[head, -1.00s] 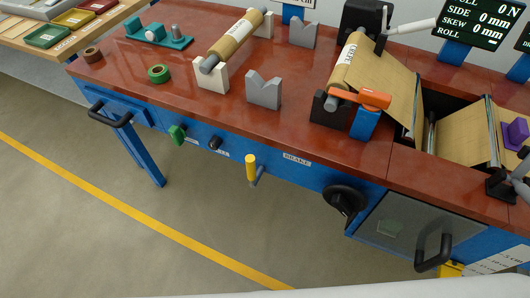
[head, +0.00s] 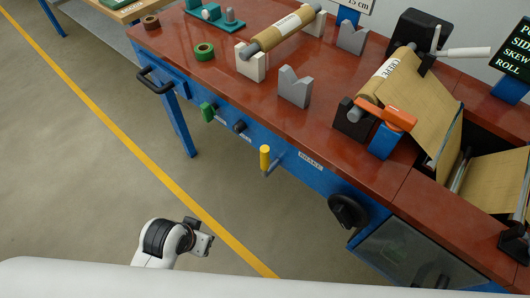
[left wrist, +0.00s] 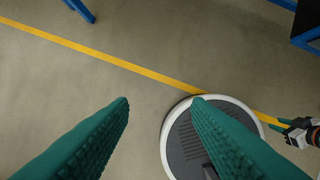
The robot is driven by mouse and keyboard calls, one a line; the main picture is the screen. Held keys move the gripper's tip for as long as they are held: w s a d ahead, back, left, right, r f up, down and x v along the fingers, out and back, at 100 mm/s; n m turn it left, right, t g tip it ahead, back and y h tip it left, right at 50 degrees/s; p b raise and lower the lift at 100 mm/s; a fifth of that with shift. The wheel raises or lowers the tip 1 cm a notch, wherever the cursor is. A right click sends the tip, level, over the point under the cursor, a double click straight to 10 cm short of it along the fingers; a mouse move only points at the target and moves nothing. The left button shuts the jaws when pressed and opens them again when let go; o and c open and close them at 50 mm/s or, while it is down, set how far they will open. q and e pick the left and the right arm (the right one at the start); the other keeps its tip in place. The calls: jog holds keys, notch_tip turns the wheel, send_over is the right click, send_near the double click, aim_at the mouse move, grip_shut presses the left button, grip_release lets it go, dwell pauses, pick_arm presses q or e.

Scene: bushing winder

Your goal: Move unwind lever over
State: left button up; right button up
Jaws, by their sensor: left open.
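An orange lever (head: 386,113) lies across the top of a blue block, beside the near end of the kraft-paper roll (head: 393,79) at the right of the bench. No label on the lever can be read. My left gripper (left wrist: 161,100) is open and empty over the floor in the left wrist view. In the head view my left wrist (head: 190,241) is low, in front of the bench and well away from the lever; its fingers are hidden there. My right gripper (left wrist: 272,126) shows small at the right edge of the left wrist view, its teal fingers apart.
A yellow-handled lever (head: 265,158) stands out of the bench front near the BRAKE label. A black handwheel (head: 347,211) and a black drawer handle (head: 154,79) also project. Grey V-blocks (head: 294,87) stand on the red bench top (head: 330,134). Floor in front is clear.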

pick_arm(q)
jog(key=w+d+r+m+h, duration=0.2)
jog(key=w+d+r+m, duration=0.25)
jog(key=d+m, duration=0.25)
jog(key=w+d+r+m+h, duration=0.2)
jog(key=w+d+r+m, duration=0.2)
jog(key=d+r+m, duration=0.3)
notch_tip(320, 180, up, 9)
jog(key=m+g+y, duration=0.3)
jog(key=m+y, duration=0.2)
jog(key=m, duration=1.9)
send_over(265, 149)
jog(key=shift+f, duration=0.1)
notch_tip(265, 149, down, 12)
jog(key=shift+r+p, duration=0.1)
jog(key=shift+p, duration=0.5)
grip_shut()
